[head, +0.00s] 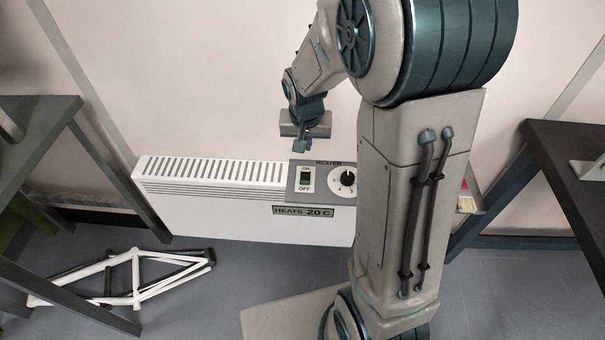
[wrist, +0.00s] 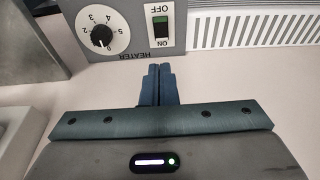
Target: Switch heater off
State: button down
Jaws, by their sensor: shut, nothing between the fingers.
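The white heater (head: 230,212) stands against the wall, with a grey control panel at its right end. The panel carries a green rocker switch (head: 306,180) between ON above and OFF below, and a black dial (head: 347,178). A label under it reads HEATS 20 C. In the wrist view the switch (wrist: 160,27) and dial (wrist: 103,31) appear upside down. I cannot tell which side of the rocker is pressed. My gripper (head: 300,146) is shut and empty, just above the panel near the switch. Its fingertips (wrist: 159,68) look apart from the switch.
A white bicycle frame (head: 137,278) lies on the floor at the left. Dark table edges (head: 45,135) stand at the left, and another dark table (head: 570,165) at the right. The floor before the heater is partly clear.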

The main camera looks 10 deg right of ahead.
aim_at(305, 180)
jog(key=shift+w+f, duration=0.25)
jog(key=shift+f, duration=0.1)
jog(key=b+x, duration=0.1)
jog(key=x, duration=0.3)
jog(key=b+x, duration=0.1)
jog(key=x, duration=0.3)
jog(key=s+b+x, duration=0.1)
jog(key=x, duration=0.4)
jog(key=shift+a+f, duration=0.15)
jog(key=shift+f, duration=0.4)
jog(key=shift+s+a+f+b, duration=0.15)
jog(key=shift+s+f+b, duration=0.15)
jog(key=shift+f+b, duration=0.4)
jog(key=shift+r, duration=0.3)
jog(key=shift+w, duration=0.1)
